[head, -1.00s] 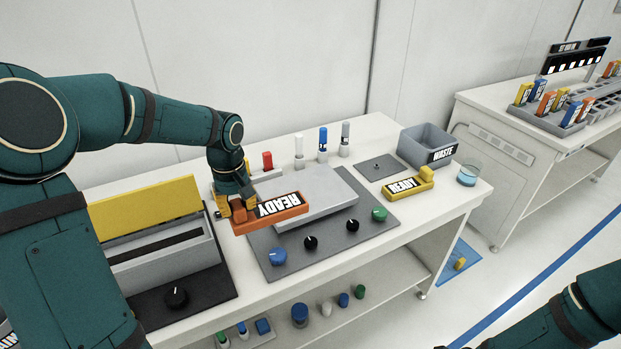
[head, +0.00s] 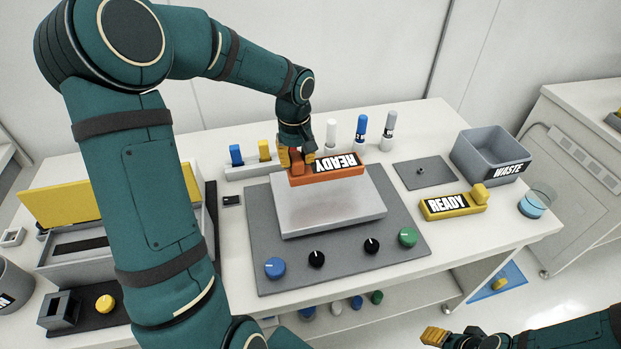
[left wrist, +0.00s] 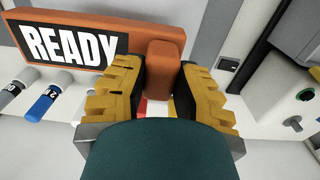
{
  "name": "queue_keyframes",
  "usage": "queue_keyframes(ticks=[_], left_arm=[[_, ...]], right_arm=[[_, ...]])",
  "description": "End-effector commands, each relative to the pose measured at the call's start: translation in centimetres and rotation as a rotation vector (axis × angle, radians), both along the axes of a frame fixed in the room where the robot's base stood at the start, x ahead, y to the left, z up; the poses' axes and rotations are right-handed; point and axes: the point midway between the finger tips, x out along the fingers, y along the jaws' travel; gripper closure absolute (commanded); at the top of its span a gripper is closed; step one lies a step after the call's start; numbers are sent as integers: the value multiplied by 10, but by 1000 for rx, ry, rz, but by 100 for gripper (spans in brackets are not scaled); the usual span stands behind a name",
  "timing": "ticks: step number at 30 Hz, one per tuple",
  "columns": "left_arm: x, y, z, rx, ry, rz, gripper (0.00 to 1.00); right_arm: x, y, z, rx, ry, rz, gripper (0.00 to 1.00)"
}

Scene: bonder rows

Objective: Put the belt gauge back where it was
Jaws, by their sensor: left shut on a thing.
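My left gripper (head: 301,162) is shut on the raised end of an orange block labelled READY (head: 327,174). In the head view the block is over the rear edge of a raised grey slab (head: 330,209); whether it touches is unclear. In the left wrist view the yellow fingers (left wrist: 163,92) close on the orange knob, with the READY label to the left. A similar yellow READY block (head: 452,205) lies on the table right of the slab. I cannot tell which block is the belt gauge. My right gripper (head: 452,338) is empty-looking at the bottom edge, partly cut off.
A rack (head: 250,170) with blue and yellow pegs stands behind the slab, beside several upright pegs. A flat grey plate (head: 425,172), the WASTE bin (head: 489,156) and a blue-liquid beaker (head: 535,202) are at right. Knobs line the front of the dark mat (head: 340,262).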

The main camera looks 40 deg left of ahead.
Motion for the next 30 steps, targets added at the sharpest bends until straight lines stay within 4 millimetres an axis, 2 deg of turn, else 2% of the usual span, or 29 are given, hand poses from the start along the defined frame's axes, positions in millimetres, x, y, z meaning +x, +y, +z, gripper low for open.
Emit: queue_keyframes(ticks=[3, 11, 17, 28, 29, 30], left_arm=[[0, 0, -21, -1, 1, 1, 100], [0, 0, -40, -1, -1, 1, 100], [1, 0, -66, 0, -1, 0, 100], [1, 0, -70, 1, -3, 0, 100], [0, 0, -70, 1, -2, 0, 58], [0, 0, -70, 0, -1, 0, 48]], right_arm=[[-1, 0, -4, 0, 2, 2, 53], [-2, 0, -6, 1, 4, 4, 53], [-3, 1, -10, 2, 6, 6, 53], [-4, 1, -13, 2, 8, 6, 53], [-4, 1, -12, 2, 8, 6, 53], [-4, 1, -11, 2, 8, 6, 53]])
